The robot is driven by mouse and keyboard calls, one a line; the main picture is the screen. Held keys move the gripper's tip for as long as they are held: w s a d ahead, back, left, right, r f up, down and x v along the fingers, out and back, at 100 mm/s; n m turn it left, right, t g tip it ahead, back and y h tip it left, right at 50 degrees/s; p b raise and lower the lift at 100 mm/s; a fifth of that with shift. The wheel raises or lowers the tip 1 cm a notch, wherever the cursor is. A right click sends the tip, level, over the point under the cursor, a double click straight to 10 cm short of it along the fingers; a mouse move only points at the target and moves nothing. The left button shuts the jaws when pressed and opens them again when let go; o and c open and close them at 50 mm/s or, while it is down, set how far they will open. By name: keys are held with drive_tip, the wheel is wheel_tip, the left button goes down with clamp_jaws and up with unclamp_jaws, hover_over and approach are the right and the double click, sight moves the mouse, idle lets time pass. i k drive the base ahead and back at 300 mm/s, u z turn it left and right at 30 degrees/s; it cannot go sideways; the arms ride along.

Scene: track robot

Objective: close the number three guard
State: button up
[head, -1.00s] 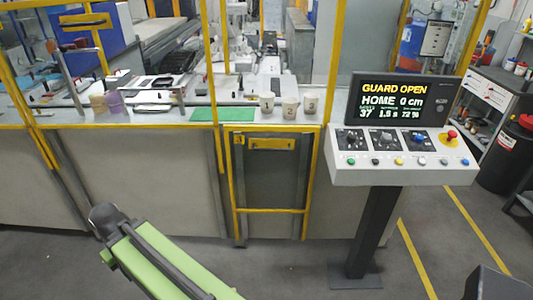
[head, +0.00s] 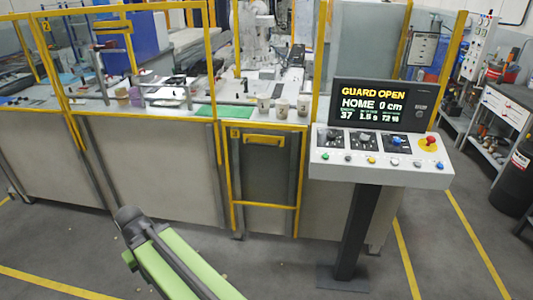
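A yellow-framed guard panel (head: 265,170) sits low on the front of the enclosure, left of the control console. Its yellow handle (head: 264,139) is at its top edge, and a small yellow label (head: 235,134) is at its upper left; its number is too small to read surely. The space above this panel, between the yellow posts, is open. Another guard, with a raised yellow handle (head: 113,27), stands farther left with a number plate (head: 45,26) that looks like a 2. The console screen (head: 380,106) reads GUARD OPEN.
The control console (head: 380,165) stands on a dark post right of the low panel. White cups (head: 282,108) and a green mat (head: 235,112) sit behind the panel. Shelves and a dark bin (head: 515,175) stand at right. Floor in front is clear, with yellow lines.

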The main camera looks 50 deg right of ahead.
sight(249, 139)
drive_tip(key=z, duration=0.2)
drive_tip(key=i, duration=0.85)
drive_tip(key=u, duration=0.15)
